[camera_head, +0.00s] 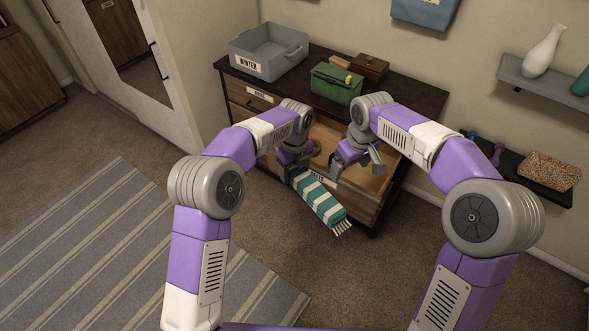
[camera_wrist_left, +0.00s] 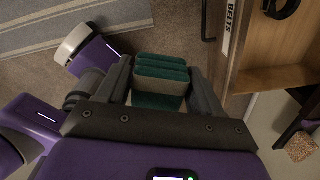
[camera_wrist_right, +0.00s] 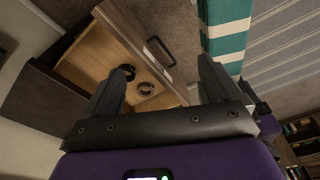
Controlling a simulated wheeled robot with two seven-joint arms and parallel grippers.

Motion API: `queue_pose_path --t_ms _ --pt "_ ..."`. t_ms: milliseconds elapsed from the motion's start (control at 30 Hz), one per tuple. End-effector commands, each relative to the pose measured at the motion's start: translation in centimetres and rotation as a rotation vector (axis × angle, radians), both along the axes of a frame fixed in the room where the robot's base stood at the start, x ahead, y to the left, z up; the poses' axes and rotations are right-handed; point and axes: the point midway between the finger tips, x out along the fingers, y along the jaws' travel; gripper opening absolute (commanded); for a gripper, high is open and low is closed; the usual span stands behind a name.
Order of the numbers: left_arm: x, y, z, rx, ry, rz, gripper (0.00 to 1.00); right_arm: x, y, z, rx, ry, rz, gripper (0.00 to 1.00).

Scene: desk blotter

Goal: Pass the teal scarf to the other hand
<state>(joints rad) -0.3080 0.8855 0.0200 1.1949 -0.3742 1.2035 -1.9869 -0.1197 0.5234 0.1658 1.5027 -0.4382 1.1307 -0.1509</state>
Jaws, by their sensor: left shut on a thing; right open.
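The teal scarf (camera_head: 317,199) has white stripes and a fringed end. It hangs at a slant in front of the dresser from my left gripper (camera_head: 291,167), which is shut on it. In the left wrist view, the folded scarf (camera_wrist_left: 161,74) sits between the fingers of my left gripper (camera_wrist_left: 163,85). My right gripper (camera_head: 362,164) is open and empty, to the right of the scarf over the open drawer. In the right wrist view, the striped scarf (camera_wrist_right: 228,28) hangs beyond the right-hand finger of my right gripper (camera_wrist_right: 157,88), apart from it.
An open drawer (camera_wrist_right: 100,50) labelled BELTS holds rolled belts (camera_wrist_right: 146,88) and lies under my grippers. On the dresser are a grey WINTER bin (camera_head: 268,50), a green box (camera_head: 336,84) and a brown box (camera_head: 370,66). A wall shelf (camera_head: 550,82) is at right.

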Motion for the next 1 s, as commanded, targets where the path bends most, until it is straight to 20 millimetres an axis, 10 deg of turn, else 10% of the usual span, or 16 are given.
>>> queue_pose_path --t_ms 133,367,600,1000 --pt "0.0 0.0 0.0 -0.001 -0.001 0.0 0.33 1.3 -6.0 -6.2 0.002 0.012 -0.082 0.91" --pt "0.0 0.0 0.0 -0.001 -0.001 0.0 0.33 -3.0 -3.0 -17.9 0.168 0.076 -0.184 0.91" --pt "0.0 0.0 0.0 -0.001 -0.001 0.0 0.33 -11.5 0.2 -27.3 0.317 0.157 -0.406 0.91" --pt "0.0 0.0 0.0 -0.001 -0.001 0.0 0.33 -24.3 1.9 -32.6 0.35 0.231 -0.76 0.91"
